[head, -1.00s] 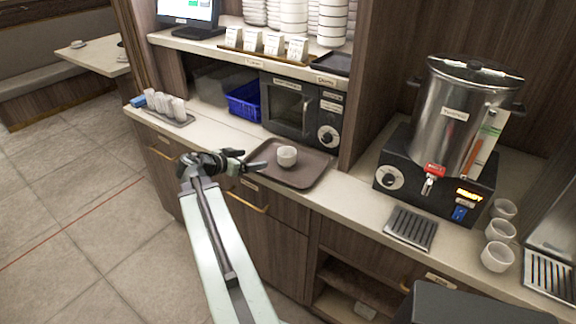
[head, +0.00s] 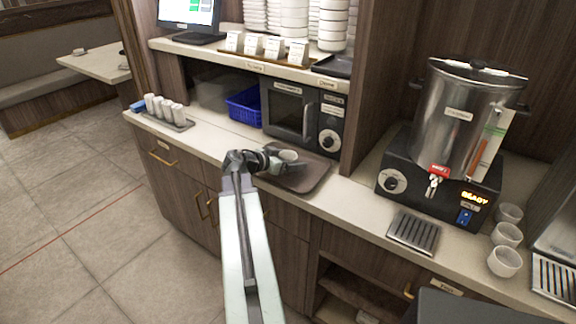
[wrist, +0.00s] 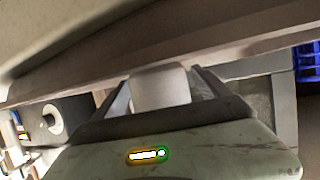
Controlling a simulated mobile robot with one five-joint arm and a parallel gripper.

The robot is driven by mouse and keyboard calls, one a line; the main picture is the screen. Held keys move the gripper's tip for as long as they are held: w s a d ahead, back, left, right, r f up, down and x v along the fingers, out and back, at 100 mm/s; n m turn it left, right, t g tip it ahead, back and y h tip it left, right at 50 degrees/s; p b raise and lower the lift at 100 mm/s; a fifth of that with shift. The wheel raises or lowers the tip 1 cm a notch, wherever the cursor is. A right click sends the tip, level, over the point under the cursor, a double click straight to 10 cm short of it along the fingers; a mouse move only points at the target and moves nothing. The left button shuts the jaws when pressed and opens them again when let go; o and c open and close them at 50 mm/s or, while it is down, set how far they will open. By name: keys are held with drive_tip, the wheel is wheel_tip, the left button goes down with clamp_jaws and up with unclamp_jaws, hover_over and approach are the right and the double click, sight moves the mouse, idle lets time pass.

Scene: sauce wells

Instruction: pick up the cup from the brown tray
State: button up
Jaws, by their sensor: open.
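The white cup (head: 289,155) stands upright on the brown tray (head: 312,178) on the counter. My gripper (head: 285,162) reaches over the tray's left side at the cup, and its fingers hide part of the cup in the head view. In the wrist view the cup (wrist: 160,86) sits between the two dark fingers of my gripper (wrist: 161,80). The fingers are spread, with a visible gap to the cup on the right; whether the left finger touches it is unclear.
A microwave (head: 301,112) stands behind the tray, with a blue basket (head: 245,105) to its left. Several small cups stand on a tray (head: 180,124) at the left. A steel urn (head: 462,115) and several white cups (head: 505,261) are at the right.

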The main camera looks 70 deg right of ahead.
sight(293, 156)
drive_tip(key=shift+x, duration=0.9)
drive_tip(key=shift+a, duration=0.1)
drive_tip(key=c, duration=1.5)
wheel_tip(293, 156, up, 10)
drive_tip(key=p, duration=1)
drive_tip(key=shift+r, duration=0.2)
drive_tip(key=shift+f, duration=0.1)
